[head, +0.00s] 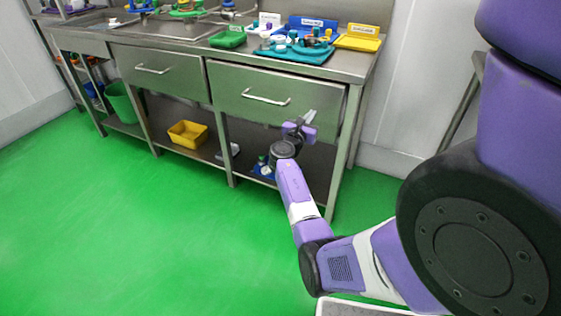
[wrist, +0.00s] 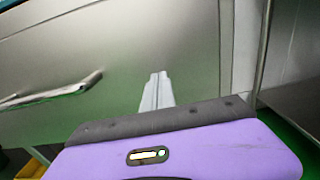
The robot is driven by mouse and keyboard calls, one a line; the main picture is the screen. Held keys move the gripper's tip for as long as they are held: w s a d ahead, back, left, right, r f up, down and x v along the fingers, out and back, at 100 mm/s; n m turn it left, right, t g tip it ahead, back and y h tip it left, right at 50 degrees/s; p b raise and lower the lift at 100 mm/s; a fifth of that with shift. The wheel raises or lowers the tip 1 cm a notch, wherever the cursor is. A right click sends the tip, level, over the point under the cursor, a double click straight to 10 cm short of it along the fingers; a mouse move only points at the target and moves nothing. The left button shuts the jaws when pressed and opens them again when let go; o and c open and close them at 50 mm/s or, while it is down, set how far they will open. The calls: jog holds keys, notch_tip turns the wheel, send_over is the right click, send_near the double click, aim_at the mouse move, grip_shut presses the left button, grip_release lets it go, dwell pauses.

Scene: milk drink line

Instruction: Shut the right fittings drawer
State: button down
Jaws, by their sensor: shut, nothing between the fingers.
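The right fittings drawer (head: 240,90) is a steel front with a bar handle (head: 266,97), under the right end of the steel counter. Its front looks close to the counter frame; I cannot tell whether a small gap is left. My gripper (head: 311,115) is in front of the drawer's lower right part, right of the handle, with its fingers together and empty. In the wrist view the shut fingers (wrist: 157,90) point at the drawer front (wrist: 120,45), with the handle (wrist: 50,95) to the left. Whether the fingertips touch the front is unclear.
The left drawer (head: 165,75) looks shut. The counter carries a teal tray (head: 292,54) of fittings, a yellow tray (head: 358,42) and a green tray (head: 228,39). A yellow bin (head: 188,133) sits on the lower shelf. The green floor (head: 130,220) in front is clear.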

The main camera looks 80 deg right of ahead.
jog(key=x, duration=0.3)
jog(key=shift+d+r+b, duration=0.15)
jog(key=shift+b, duration=0.2)
jog(key=shift+s, duration=0.15)
